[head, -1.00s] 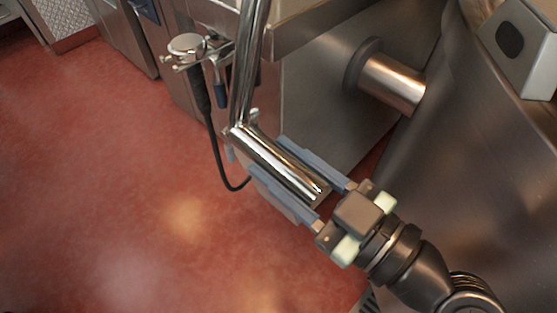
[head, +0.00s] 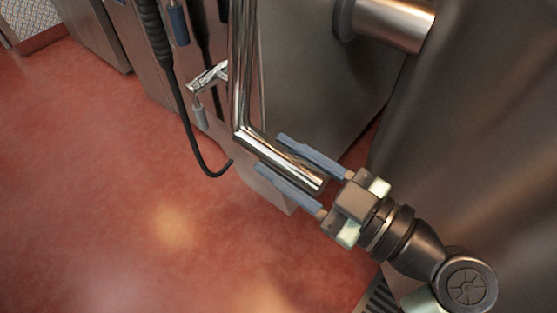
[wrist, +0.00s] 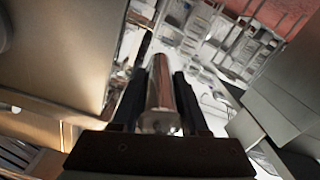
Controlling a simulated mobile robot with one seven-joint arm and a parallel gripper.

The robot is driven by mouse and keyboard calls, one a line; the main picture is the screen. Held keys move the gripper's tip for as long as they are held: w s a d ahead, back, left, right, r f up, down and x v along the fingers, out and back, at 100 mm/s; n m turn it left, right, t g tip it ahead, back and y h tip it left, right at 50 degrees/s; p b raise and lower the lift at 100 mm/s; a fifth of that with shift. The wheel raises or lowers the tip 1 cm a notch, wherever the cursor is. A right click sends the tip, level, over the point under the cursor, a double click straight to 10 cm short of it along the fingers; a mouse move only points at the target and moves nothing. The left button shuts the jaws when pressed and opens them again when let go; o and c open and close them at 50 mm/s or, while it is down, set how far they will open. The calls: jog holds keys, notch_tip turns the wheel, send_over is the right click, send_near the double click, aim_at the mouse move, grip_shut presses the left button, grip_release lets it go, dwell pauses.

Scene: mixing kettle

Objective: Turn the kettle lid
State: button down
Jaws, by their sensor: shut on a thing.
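The kettle lid's handle (head: 243,75) is a shiny steel tube that runs down and bends into a short bar at its lower end. My gripper (head: 274,155) is around that short bar, one blue-grey finger on each side, and is shut on it. In the wrist view the bar (wrist: 161,85) lies between the two dark fingers, its end near the palm. The lid itself is not clearly visible.
The kettle's large steel body (head: 480,130) fills the right side, with a steel pipe (head: 395,22) above my gripper. A black hose (head: 172,100) hangs to the left of the handle. Open red floor (head: 90,200) lies at left.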

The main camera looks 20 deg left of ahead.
jog(key=f, duration=0.1)
jog(key=b, duration=0.1)
jog(key=w+f, duration=0.1)
jog(key=shift+d+f, duration=0.3)
jog(key=shift+f, duration=0.05)
jog(key=shift+r, duration=0.1)
jog(key=c, duration=0.7)
grip_release()
jog(key=shift+o, duration=1.3)
jog(key=shift+a, duration=0.1)
jog(key=shift+s, duration=0.1)
notch_tip(320, 180, up, 10)
jog(key=p, duration=0.4)
